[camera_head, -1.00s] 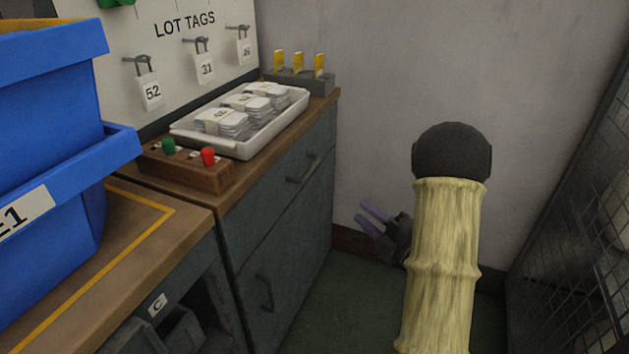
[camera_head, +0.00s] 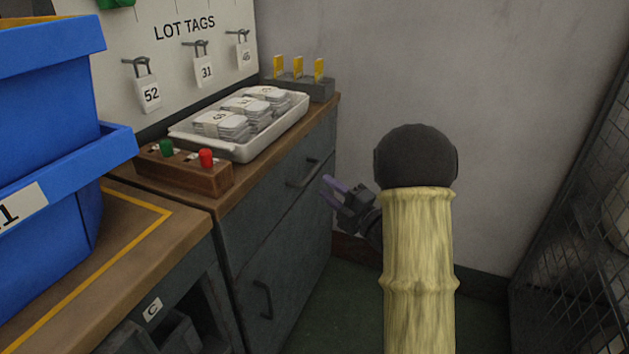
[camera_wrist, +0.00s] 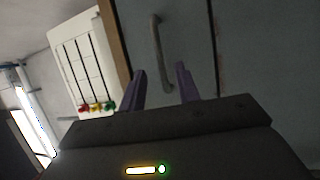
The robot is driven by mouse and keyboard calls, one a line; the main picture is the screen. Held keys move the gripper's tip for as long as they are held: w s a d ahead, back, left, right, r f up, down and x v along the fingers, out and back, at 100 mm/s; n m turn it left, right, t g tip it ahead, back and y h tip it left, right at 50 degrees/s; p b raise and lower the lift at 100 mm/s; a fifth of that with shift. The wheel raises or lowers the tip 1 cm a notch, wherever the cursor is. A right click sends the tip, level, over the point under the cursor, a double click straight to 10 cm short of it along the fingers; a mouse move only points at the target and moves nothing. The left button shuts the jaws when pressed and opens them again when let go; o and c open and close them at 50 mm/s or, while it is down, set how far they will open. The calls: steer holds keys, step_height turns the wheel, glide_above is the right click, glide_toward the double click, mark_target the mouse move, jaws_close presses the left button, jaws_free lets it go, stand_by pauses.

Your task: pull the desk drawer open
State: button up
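The desk drawer (camera_head: 285,197) is the upper front of the dark grey cabinet and appears closed. Its bar handle (camera_head: 302,172) is near the top; in the wrist view the handle (camera_wrist: 160,52) stands ahead of my fingers, between their lines. My gripper (camera_head: 330,190) has two purple fingers, spread apart and empty, to the right of the handle and a little lower in the head view. In the wrist view my gripper (camera_wrist: 160,88) is also open, with a gap between it and the handle.
A lower cabinet door has its own handle (camera_head: 263,299). Blue bins (camera_head: 60,190) are at left. A mesh panel (camera_head: 575,230) bounds the right. Green floor lies open between.

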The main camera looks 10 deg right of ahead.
steer(key=b+x, duration=0.1)
steer(key=x, duration=0.4)
steer(key=shift+w+a+r, duration=0.1)
steer(key=shift+w+a, duration=0.1)
steer(key=shift+w, duration=0.15)
jaws_close()
